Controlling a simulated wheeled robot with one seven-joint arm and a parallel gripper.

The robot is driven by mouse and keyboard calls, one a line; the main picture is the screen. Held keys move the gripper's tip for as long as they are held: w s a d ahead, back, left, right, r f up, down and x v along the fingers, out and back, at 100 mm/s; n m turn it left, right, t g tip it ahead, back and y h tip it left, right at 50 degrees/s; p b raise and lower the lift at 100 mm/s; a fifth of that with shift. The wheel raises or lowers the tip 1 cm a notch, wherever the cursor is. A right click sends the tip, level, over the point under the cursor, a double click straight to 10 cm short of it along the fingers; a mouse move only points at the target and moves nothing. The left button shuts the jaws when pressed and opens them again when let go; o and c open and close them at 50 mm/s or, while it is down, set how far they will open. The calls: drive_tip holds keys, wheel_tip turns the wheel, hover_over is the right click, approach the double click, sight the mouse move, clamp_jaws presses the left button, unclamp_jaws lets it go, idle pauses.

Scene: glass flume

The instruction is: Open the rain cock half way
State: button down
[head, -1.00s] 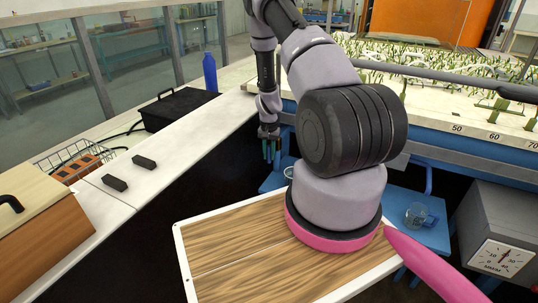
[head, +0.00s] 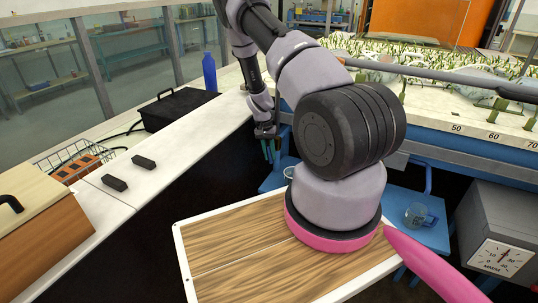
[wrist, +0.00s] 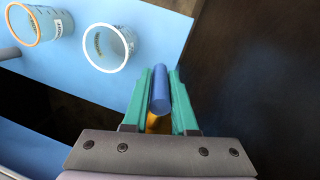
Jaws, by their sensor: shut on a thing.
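My gripper (wrist: 160,100) is shut on a blue rod-shaped handle (wrist: 160,90) between its teal fingers in the wrist view. An orange-yellow piece (wrist: 157,123) shows below the handle, between the fingers. I take the handle to be the rain cock's lever; the cock's body and its angle are not clear. In the head view my gripper (head: 271,148) hangs at the front edge of the flume bench, and the handle is too small to make out there. A grey box with a white MM/H dial (head: 503,257) stands at the right, its needle pointing roughly upward.
A white-rimmed beaker (wrist: 109,48) and an orange-rimmed beaker (wrist: 38,24) stand on a blue shelf near my gripper. The head view shows a glass mug (head: 418,215) on the blue shelf (head: 435,238). A white-topped counter (head: 190,140) with a black case (head: 180,107) runs along the left.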

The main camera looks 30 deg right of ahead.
drive_tip(key=shift+g+h, duration=0.3)
drive_tip(key=c, duration=0.7)
unclamp_jaws()
drive_tip(key=shift+c, duration=0.2)
drive_tip(key=shift+r, duration=0.15)
drive_tip(key=v, duration=1)
drive_tip(key=shift+r, duration=0.25)
drive_tip(key=shift+c, duration=0.2)
